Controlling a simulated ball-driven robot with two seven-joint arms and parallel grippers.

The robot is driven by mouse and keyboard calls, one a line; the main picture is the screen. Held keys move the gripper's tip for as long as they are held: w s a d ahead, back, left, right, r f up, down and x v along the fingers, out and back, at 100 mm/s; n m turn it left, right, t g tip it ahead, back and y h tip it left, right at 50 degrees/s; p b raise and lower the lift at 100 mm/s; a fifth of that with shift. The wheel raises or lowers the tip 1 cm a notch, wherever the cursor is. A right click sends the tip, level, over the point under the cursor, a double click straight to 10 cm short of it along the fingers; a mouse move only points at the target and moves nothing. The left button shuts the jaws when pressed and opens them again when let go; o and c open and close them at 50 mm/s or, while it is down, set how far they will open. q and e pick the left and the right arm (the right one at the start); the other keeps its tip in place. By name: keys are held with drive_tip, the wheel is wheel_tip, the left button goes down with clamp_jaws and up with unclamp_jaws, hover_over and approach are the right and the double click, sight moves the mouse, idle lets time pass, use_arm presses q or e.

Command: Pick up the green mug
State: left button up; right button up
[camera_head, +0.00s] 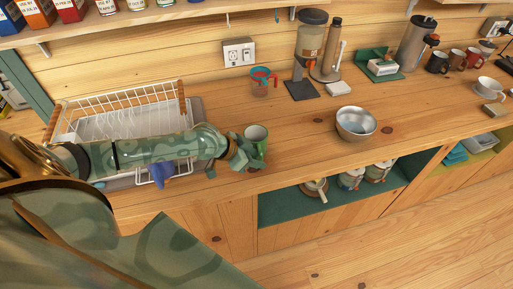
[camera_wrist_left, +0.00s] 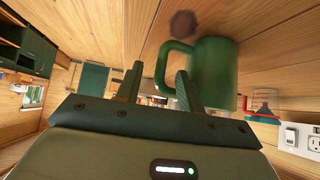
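The green mug (camera_head: 257,136) stands on the wooden counter near its front edge, just right of my left gripper (camera_head: 241,156) in the head view. In the left wrist view the mug (camera_wrist_left: 214,72) fills the upper middle, with its handle (camera_wrist_left: 163,62) pointing left. There the two fingers of my left gripper (camera_wrist_left: 160,75) are spread apart with a clear gap. The handle shows beyond that gap, and the right finger overlaps the mug's body. Whether the finger touches the mug cannot be told. My right gripper is not in view.
A white wire dish rack (camera_head: 120,108) stands behind and under my left arm. A metal bowl (camera_head: 356,123) sits right of the mug, and a measuring cup (camera_head: 262,84) stands behind it. A grinder (camera_head: 305,60) is farther back. The counter between mug and bowl is clear.

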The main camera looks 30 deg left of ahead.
sight(262, 159)
use_arm(q)
drive_tip(key=x, duration=0.3)
clamp_jaws()
drive_tip(key=shift+r, duration=0.2)
